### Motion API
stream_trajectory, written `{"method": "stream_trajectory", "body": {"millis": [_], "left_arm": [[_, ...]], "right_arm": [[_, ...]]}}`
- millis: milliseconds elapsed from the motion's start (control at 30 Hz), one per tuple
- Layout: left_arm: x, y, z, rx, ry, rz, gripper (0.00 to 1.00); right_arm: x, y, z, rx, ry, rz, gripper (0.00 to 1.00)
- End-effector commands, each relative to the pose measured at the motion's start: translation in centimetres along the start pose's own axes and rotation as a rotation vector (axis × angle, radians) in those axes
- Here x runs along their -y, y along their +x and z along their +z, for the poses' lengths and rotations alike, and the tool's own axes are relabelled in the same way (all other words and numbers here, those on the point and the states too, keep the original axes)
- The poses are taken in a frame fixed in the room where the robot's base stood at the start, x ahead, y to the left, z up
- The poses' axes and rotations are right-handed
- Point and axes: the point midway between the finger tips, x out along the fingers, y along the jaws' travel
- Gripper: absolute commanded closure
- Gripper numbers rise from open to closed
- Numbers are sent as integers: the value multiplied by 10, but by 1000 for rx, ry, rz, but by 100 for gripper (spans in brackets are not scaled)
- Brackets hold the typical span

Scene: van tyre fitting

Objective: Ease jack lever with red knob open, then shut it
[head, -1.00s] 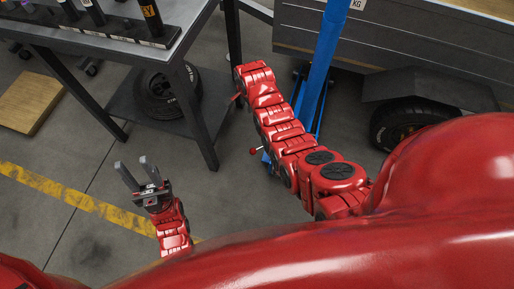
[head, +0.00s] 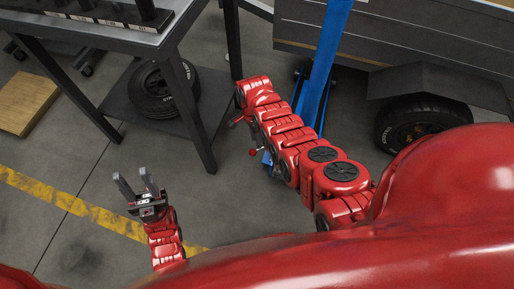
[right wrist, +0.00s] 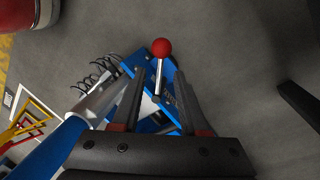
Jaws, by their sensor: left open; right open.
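The jack lever is a thin metal rod (right wrist: 158,76) topped by a red knob (right wrist: 161,47), on the blue jack (right wrist: 170,72). In the right wrist view the rod stands up the picture between the fingers of my open right gripper (right wrist: 158,80), with the knob beyond the fingertips. I cannot tell whether the fingers touch the rod. In the head view the red knob (head: 253,152) shows left of my right arm, which hides much of the jack. My left gripper (head: 134,177) is open and empty above the floor, left of the jack.
A dark metal table (head: 110,33) with a tyre (head: 157,90) on its lower shelf stands at upper left. A blue post (head: 325,65) rises behind my right arm, beside a grey trailer (head: 400,50) with a wheel (head: 418,122).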

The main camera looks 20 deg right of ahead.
Motion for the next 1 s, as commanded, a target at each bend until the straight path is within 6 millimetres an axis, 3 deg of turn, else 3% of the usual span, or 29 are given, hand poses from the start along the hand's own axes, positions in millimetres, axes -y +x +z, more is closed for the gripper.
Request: {"method": "stream_trajectory", "body": {"millis": [33,200,600,633,867,1000], "left_arm": [[-1,-8,0,-4,1,7,56],[-2,-17,-1,-18,6,22,56],[-2,-18,-3,-25,8,29,56],[-2,-18,-2,-26,8,29,56],[-2,-18,-3,-26,8,29,56],[-2,-18,-3,-26,8,29,56]], "right_arm": [[0,15,0,0,0,3,56],[1,36,0,0,0,1,56],[0,43,0,0,0,-1,56],[0,43,0,0,0,-1,58],[0,43,0,0,0,-1,100],[0,43,0,0,-1,-1,100]]}}
